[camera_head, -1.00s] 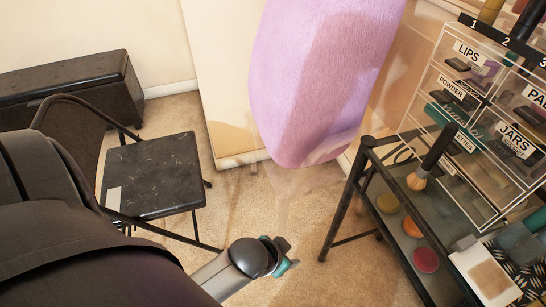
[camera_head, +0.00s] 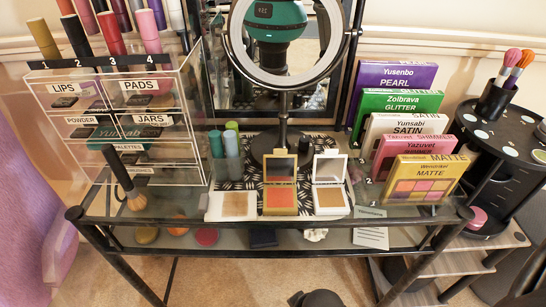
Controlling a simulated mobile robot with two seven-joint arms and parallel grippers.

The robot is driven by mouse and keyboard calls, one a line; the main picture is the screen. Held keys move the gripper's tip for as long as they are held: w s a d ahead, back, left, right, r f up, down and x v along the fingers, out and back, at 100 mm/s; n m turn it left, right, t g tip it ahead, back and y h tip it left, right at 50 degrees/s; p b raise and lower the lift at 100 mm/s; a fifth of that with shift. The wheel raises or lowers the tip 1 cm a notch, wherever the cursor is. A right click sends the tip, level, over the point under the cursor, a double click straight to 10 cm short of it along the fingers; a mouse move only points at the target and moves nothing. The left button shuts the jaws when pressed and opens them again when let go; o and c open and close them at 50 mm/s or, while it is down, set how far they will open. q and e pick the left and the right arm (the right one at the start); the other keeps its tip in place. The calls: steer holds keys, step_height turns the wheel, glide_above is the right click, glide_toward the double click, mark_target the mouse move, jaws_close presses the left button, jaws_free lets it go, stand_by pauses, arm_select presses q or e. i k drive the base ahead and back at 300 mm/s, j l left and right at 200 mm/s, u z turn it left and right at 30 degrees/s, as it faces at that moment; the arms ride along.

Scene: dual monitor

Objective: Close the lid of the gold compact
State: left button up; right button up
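The gold compact (camera_head: 268,183) stands near the front middle of the glass-topped vanity table. Its lid is open and upright at the back, with a dark mirror facing me, and its base shows orange-pink powder. A white compact (camera_head: 345,187) is open just to its right. A flat white-edged pan of tan powder (camera_head: 217,207) lies just to its left. I see neither gripper; only dark parts, which look like my arms, show at the bottom edge and bottom right corner.
A ring-light mirror (camera_head: 284,105) stands behind the compacts. A clear drawer organizer (camera_head: 190,115) and a brush (camera_head: 120,180) are at left. A row of upright palettes (camera_head: 425,182) is at right, beside a black round brush stand (camera_head: 505,145). The table's black front rail (camera_head: 330,222) runs before the compacts.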

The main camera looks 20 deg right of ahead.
mark_target(280, 166)
steer(key=k+z, duration=0.1)
steer(key=z, duration=0.75)
